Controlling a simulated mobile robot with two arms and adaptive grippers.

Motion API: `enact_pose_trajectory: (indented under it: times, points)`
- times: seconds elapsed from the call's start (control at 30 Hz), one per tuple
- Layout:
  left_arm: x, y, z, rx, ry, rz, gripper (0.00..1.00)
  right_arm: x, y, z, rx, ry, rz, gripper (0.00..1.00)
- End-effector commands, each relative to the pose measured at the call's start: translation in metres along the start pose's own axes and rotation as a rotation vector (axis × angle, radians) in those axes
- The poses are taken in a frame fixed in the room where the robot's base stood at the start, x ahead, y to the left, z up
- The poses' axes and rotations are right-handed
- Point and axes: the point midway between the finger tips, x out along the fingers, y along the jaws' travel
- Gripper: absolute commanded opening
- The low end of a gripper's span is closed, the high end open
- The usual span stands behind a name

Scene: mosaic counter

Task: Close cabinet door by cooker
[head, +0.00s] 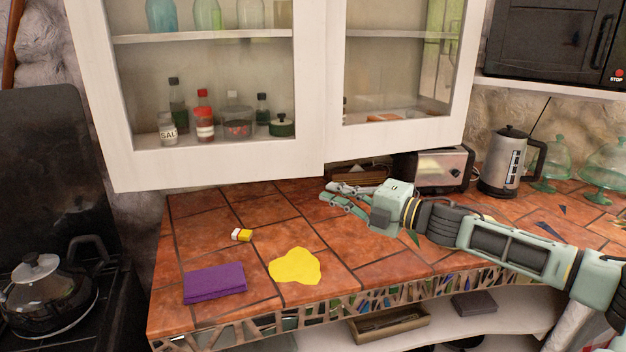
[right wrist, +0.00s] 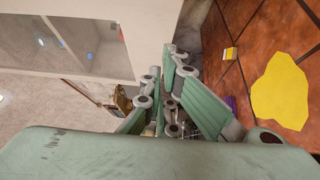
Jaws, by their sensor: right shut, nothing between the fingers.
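The white cabinet door by the cooker (head: 210,168) is the left glass-paned door of the wall cabinet in the head view. It stands beside the right door (head: 400,134) and looks shut or nearly so; I cannot tell if a small gap is left. The cooker (head: 110,282) is at the lower left. My right gripper (head: 326,192) is shut and empty, above the tiled counter and just below the cabinet's lower edge. In the right wrist view its fingers (right wrist: 164,66) point toward a pale cabinet panel (right wrist: 140,22). My left gripper is not in view.
On the counter (head: 215,215) lie a purple cloth (head: 214,283), a yellow patch (head: 295,266) and a small yellow-white block (head: 241,235). A toaster (head: 446,168) and a kettle (head: 505,162) stand behind my right arm. Bottles and jars stand behind the glass.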

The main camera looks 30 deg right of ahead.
Motion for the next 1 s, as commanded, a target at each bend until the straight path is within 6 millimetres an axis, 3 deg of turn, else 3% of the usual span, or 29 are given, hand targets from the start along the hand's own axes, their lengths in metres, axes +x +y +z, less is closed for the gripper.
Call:
enact_pose_trajectory:
  times: [0.17, 0.63, 0.87, 1.0]
  points:
    - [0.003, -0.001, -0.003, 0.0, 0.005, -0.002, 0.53, 0.008, 0.003, 0.0, -0.004, 0.0, 0.003, 0.0]
    - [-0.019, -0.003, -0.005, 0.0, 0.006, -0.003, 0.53, 0.035, 0.006, 0.0, -0.003, 0.001, 0.004, 0.0]
    - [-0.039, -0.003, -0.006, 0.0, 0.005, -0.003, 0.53, 0.06, 0.007, 0.0, -0.002, 0.0, 0.004, 0.0]
    - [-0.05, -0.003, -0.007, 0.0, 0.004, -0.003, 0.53, 0.072, 0.006, 0.014, 0.0, -0.002, 0.003, 0.0]
